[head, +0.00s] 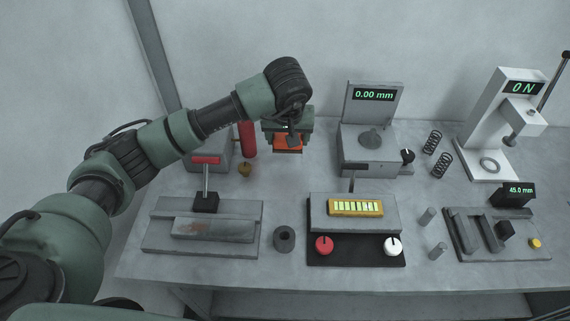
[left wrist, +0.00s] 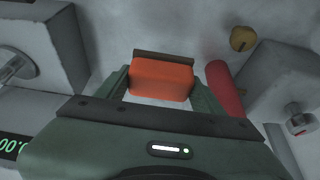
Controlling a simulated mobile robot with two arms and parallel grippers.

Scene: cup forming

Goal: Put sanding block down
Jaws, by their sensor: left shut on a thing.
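The sanding block is orange with a brown lower face. It shows in the head view (head: 288,144) and in the left wrist view (left wrist: 161,78). My left gripper (head: 287,138) is shut on it at the back of the table, between the red cylinder and the 0.00 mm gauge. In the left wrist view the two green fingers (left wrist: 160,88) lie on either side of the block. The gripper hides part of the block in the head view, and I cannot tell whether the block touches the table. My right gripper is not in view.
A red cylinder (head: 247,139) and a small yellow-brown knob (head: 244,168) stand left of the block. The gauge (head: 372,140) stands right. A dark ring (head: 284,239) and a panel with a yellow display (head: 355,208) lie nearer the front. Bare table surrounds the block's front side.

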